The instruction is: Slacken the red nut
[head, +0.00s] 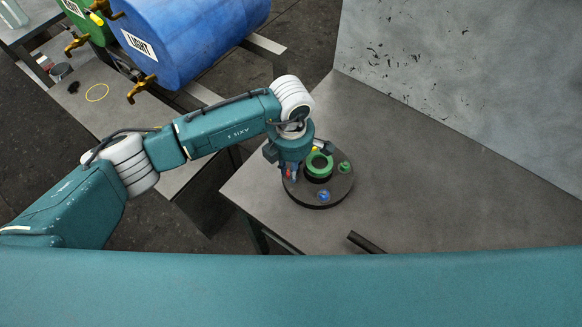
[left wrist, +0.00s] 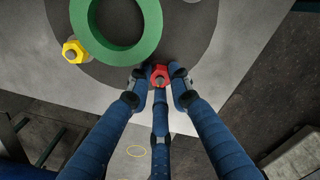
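The red nut (left wrist: 159,75) sits on a stud at the rim of a dark round plate (left wrist: 205,22), beside a green ring (left wrist: 146,50). My left gripper (left wrist: 160,78) has its three blue fingers closed in around the red nut, with a fingertip against each side and one at the near side. In the head view the plate (head: 309,194) lies on the grey table, and my left gripper (head: 290,172) reaches down at its left edge, mostly hiding the nut. My right gripper is not in view.
A yellow nut (left wrist: 73,51) is left of the ring. A blue nut (head: 323,196) and a green nut (head: 344,167) are also on the plate. A dark bar (head: 365,242) lies at the table's front edge. The table's right side is clear.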

